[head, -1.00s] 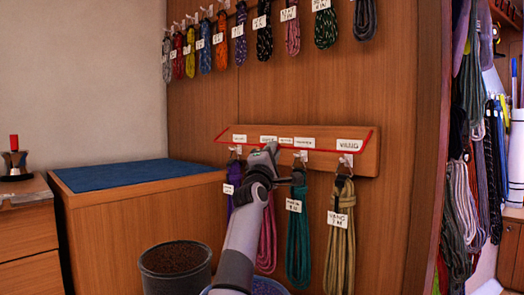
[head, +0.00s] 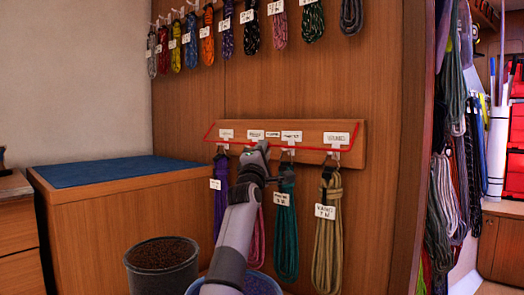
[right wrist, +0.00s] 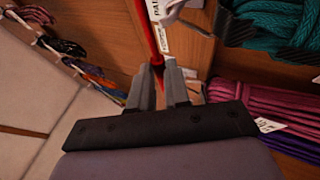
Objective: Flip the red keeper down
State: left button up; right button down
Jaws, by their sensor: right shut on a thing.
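The red keeper (head: 308,148) is a thin red bar with bent ends on the wooden hook board (head: 358,157). Its long part runs across the front of the board, below the white labels and near the hooks. My right gripper (head: 262,149) is at the board, left of its middle. In the right wrist view, the red keeper (right wrist: 151,38) runs down between the grey fingers of my right gripper (right wrist: 158,80), which are shut on it. The fingers hide part of the bar. My left gripper is not in view.
Coiled lines hang below the board: purple (head: 220,190), teal (head: 286,235) and tan (head: 328,245), with a pink one behind my arm. More coils hang above. A dark bucket (head: 161,268) and a blue-topped cabinet (head: 118,171) stand left.

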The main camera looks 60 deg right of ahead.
jog(key=shift+s+d+f+g, duration=0.15)
jog(key=shift+d+f+g, duration=0.15)
jog(key=shift+d+f, duration=0.2)
jog(key=c, duration=1.3)
grip_release()
jog(key=shift+o, duration=1)
jog(key=shift+d+f, duration=0.2)
jog(key=shift+f, duration=0.05)
jog(key=shift+a, duration=0.2)
jog(key=p+v, duration=0.1)
jog(key=v, duration=0.6)
jog(key=shift+r, duration=0.25)
jog(key=shift+a, duration=0.15)
